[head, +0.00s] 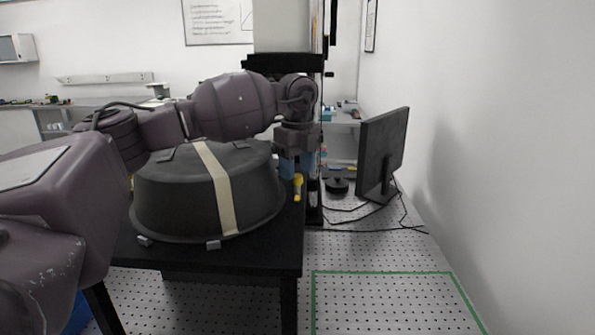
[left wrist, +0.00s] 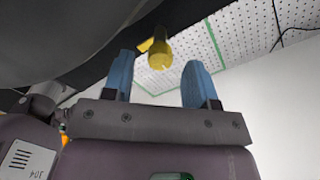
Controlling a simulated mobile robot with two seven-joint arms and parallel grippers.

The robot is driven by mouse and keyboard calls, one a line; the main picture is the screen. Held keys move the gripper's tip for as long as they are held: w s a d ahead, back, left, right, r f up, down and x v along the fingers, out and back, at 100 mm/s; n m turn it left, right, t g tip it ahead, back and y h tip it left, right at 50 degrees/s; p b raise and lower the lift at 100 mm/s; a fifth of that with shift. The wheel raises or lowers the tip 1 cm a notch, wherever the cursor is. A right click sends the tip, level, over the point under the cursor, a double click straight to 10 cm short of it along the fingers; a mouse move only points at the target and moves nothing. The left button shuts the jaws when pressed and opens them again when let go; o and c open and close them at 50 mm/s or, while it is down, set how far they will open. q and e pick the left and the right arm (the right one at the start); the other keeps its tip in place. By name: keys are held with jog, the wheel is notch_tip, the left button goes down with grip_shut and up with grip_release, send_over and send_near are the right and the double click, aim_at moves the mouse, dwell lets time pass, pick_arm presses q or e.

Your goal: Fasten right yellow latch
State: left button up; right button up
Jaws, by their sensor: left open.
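The right yellow latch (head: 298,187) is at the right side of the dark round cover (head: 178,195), near the table's right edge. In the left wrist view the latch (left wrist: 160,52) shows as a yellow rounded knob with a small yellow part beside it. My left gripper (head: 297,172) reaches over the cover and points down just above and beside the latch. Its blue fingers (left wrist: 160,82) are open, with the latch seen between and beyond their tips. I cannot tell whether they touch it. My right gripper is not in view.
The cover, with a beige strip across it, stands on a black table (head: 230,258). A monitor (head: 382,155) and a small black round object (head: 337,186) stand to the right, with cables nearby. A tall dark column is behind the gripper. The green-outlined area (head: 392,300) is clear.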

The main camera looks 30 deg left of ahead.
pick_arm(q)
jog(key=shift+f, duration=0.95)
jog(key=c, duration=0.9)
